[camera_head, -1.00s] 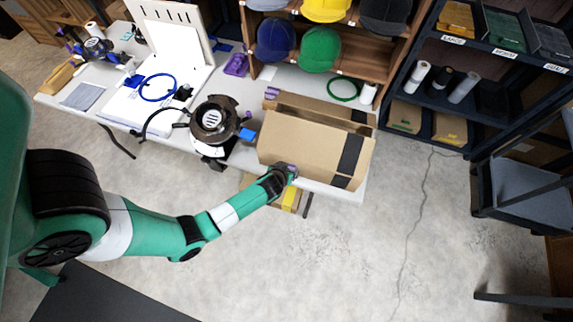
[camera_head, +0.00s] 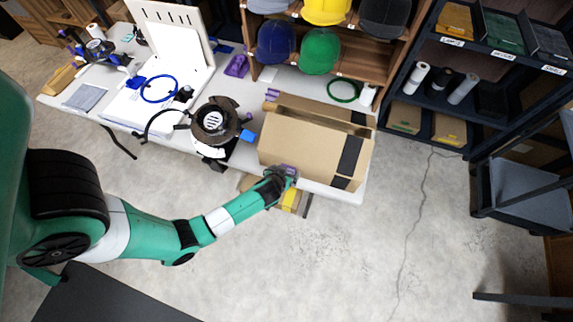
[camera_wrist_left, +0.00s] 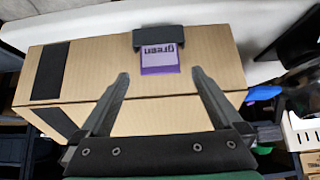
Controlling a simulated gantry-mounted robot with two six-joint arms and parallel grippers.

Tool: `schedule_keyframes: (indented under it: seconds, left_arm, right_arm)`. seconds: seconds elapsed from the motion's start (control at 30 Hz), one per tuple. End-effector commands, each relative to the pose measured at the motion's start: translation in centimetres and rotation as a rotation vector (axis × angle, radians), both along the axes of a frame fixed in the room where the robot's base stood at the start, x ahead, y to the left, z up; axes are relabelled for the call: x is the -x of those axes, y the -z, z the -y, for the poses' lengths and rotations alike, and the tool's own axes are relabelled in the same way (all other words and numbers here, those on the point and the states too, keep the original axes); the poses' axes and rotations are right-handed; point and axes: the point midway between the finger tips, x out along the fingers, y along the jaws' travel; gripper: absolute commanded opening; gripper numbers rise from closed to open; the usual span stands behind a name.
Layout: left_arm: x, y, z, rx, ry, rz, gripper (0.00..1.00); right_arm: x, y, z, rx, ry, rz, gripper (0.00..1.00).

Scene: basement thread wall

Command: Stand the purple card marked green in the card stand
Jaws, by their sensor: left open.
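The purple card (camera_wrist_left: 160,60) marked "green" shows in the left wrist view, its lettering upside down. It touches or overlaps a dark grey block (camera_wrist_left: 160,37), which looks like the card stand, by the cardboard box. I cannot tell whether the card is seated in it. My left gripper (camera_wrist_left: 160,76) is open, its two fingers apart on either side below the card, not touching it. In the head view the left gripper (camera_head: 284,176) is at the box's front left corner with a bit of purple beside it. My right gripper is not in view.
The cardboard box (camera_head: 305,150) fills the right end of the white table (camera_head: 250,165). A round dark machine (camera_head: 214,122) stands left of it. A cap shelf (camera_head: 380,50) is behind, with a green ring (camera_head: 343,91) in front. The floor (camera_head: 330,260) in front is clear.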

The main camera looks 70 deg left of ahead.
Motion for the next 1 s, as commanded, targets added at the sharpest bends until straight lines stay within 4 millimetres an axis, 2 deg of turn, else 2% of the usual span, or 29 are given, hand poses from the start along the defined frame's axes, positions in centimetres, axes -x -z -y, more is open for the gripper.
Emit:
schedule_keyframes:
  seconds: [0.03,0.2,0.33,0.5,0.87,0.97,1.0]
  left_arm:
    - [0.5,-1.8,0.7,0.0,0.004,0.0,1.0]
    - [2.2,-5.0,2.9,0.0,0.005,0.0,1.0]
    - [3.2,-6.6,4.1,-0.001,0.004,0.0,1.0]
    - [3.7,-7.3,4.7,-0.001,0.0,0.001,1.0]
    - [3.7,-7.2,4.7,-0.002,0.0,0.004,1.0]
    - [2.2,-8.7,4.1,-0.029,-0.01,0.066,1.0]
    - [0.9,-10.1,3.6,-0.054,-0.017,0.125,1.0]
  right_arm:
    - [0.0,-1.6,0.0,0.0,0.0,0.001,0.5]
    - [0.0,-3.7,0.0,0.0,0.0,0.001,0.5]
    - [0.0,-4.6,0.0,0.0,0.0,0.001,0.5]
    - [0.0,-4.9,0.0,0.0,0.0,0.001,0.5]
    - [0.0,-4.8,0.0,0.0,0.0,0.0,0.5]
    - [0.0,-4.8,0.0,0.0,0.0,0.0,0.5]
    - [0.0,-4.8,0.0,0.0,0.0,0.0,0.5]
